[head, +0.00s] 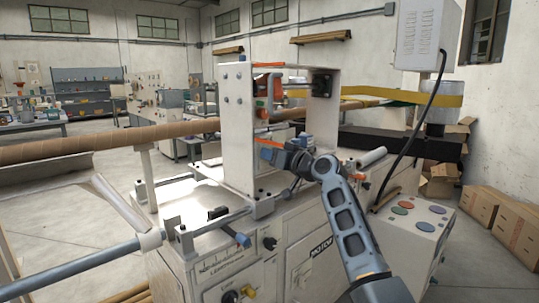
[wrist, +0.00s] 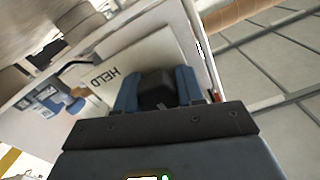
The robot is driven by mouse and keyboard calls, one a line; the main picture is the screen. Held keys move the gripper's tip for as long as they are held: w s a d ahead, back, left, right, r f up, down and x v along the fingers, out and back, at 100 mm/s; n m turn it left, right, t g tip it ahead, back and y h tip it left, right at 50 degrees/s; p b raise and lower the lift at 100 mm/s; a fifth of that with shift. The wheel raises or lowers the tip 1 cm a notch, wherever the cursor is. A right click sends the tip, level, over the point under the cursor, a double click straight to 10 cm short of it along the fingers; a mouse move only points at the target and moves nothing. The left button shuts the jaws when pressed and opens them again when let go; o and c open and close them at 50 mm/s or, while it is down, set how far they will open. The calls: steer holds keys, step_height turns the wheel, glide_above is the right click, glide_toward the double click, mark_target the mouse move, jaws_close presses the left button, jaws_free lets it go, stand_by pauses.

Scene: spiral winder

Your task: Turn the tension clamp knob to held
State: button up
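The tension clamp knob (wrist: 157,88) shows in the wrist view as a dark block between the two blue fingers of my gripper (wrist: 158,84). The fingers lie against both its sides, with no clear gap. A pale plate lettered HELD (wrist: 98,77) lies beside the knob; the lettering appears upside down. In the head view my gripper (head: 268,154) reaches the white upright housing (head: 238,125) at the machine's middle, and the knob is hidden there. Which way the knob points is hard to tell.
A long brown tube (head: 110,140) enters from the left. A yellow band (head: 430,100) runs to the right. A hanging control box (head: 428,35) with a black cable is at upper right. A button panel (head: 415,215) stands right of my arm. Cardboard boxes (head: 500,215) lie far right.

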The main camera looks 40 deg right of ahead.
steer(key=shift+r, duration=0.1)
steer(key=c, duration=0.4)
